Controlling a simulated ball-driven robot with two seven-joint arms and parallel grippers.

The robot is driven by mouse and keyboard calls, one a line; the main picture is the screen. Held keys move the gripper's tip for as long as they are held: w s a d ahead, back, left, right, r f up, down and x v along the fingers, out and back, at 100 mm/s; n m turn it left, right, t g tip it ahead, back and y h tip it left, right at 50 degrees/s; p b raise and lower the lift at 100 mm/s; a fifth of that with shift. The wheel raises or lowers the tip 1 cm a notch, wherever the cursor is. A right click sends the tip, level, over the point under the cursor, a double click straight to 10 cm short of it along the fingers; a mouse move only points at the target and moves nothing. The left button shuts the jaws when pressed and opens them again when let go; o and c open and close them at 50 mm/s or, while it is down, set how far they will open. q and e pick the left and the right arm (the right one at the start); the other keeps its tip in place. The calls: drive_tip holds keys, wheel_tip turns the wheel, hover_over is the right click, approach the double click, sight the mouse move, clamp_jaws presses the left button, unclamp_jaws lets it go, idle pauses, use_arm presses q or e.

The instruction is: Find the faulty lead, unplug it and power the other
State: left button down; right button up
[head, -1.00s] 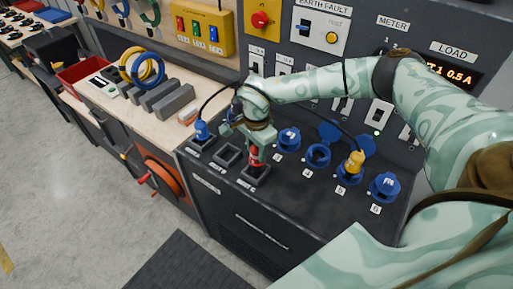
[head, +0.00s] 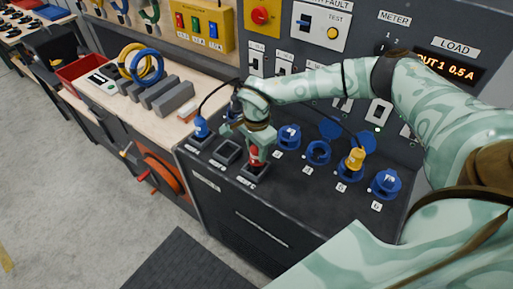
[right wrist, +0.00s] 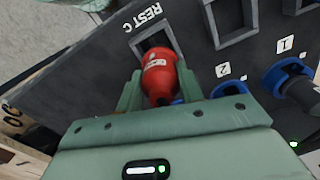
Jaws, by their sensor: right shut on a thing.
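My right gripper (head: 256,147) is shut on a red plug (head: 255,157), which points down at the square REST C holder (head: 257,170). In the right wrist view the red plug (right wrist: 160,76) is between the fingers, its end at the REST C opening (right wrist: 155,42); how deep it sits I cannot tell. A blue plug (head: 201,130) with a black lead stands in the left holder. The middle holder (head: 227,153) looks empty. A yellow plug (head: 355,160) is in socket 5. The load display (head: 447,67) reads OUT 1 0.5 A. My left gripper is out of view.
Blue sockets (head: 319,152) line the dark bench top. The wrist view shows labels 2 and 1, with a dark plug (right wrist: 302,92) at socket 1. The earth fault panel (head: 320,25) and red knob (head: 260,15) are behind. A wooden bench with cable coils (head: 148,69) is left.

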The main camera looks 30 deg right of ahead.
drive_tip(key=shift+f, duration=0.5)
drive_tip(key=o, duration=1.1)
drive_tip(key=shift+o, duration=0.2)
drive_tip(key=shift+r, duration=0.15)
wheel_tip(320, 180, up, 16)
drive_tip(key=shift+p, duration=0.35)
